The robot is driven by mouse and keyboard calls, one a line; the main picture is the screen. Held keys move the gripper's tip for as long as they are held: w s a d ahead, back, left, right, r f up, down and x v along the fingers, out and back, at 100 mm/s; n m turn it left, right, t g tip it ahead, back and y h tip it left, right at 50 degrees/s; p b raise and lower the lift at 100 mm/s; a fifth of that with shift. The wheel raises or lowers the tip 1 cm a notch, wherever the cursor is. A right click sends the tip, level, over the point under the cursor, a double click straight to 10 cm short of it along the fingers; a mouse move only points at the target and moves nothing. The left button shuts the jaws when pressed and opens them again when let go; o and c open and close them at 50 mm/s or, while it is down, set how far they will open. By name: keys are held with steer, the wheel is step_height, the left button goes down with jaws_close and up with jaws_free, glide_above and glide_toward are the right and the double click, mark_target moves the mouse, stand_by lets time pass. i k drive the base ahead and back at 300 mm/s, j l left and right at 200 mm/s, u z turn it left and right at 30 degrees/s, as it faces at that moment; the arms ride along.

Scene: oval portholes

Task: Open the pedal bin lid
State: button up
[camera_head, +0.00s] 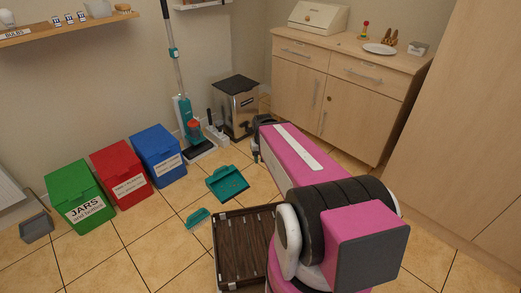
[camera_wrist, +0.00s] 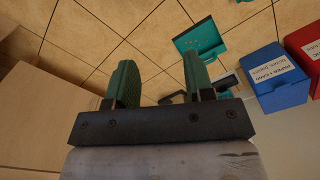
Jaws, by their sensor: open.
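The pedal bin (camera_head: 240,108) is a squarish silver bin with a dark top. It stands on the floor against the back wall, left of the wooden cabinet, and its lid looks shut. My gripper (camera_head: 259,138) is at the far end of my pink arm, just in front of the bin's right side, partly hidden by the arm.
A wooden cabinet (camera_head: 340,95) stands close to the right. A teal upright vacuum (camera_head: 184,115) and a white power strip (camera_head: 216,137) are left of the bin. A teal dustpan (camera_head: 228,183) and a dark slatted tray (camera_head: 244,250) lie on the floor. A blue box (camera_head: 157,155) stands left.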

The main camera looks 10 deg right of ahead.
mark_target(238, 84)
steer(key=i+z, duration=0.15)
steer(key=i, duration=0.8)
